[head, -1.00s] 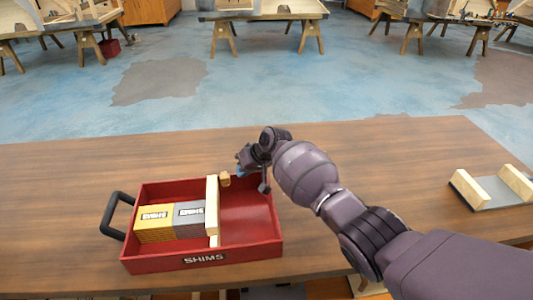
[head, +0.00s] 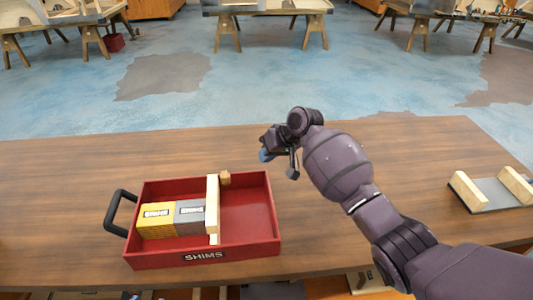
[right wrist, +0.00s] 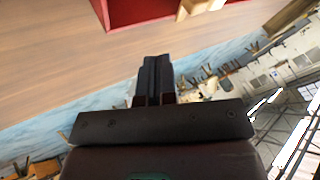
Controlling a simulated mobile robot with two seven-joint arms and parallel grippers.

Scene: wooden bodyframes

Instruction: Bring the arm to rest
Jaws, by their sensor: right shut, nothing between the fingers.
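My right arm comes in from the lower right in the head view. Its gripper (head: 279,162) hangs above the table, beyond the right back corner of the red tray and clear of it. In the right wrist view the gripper's fingers (right wrist: 155,80) are together with nothing between them. My left gripper is in neither view.
The red tray (head: 205,257) marked SHIMS stands on the wooden table (head: 60,170). It holds a yellow block (head: 155,220), a grey block (head: 190,217) and a wooden divider (head: 212,205). A grey plate with two wooden bars (head: 492,195) lies at the right.

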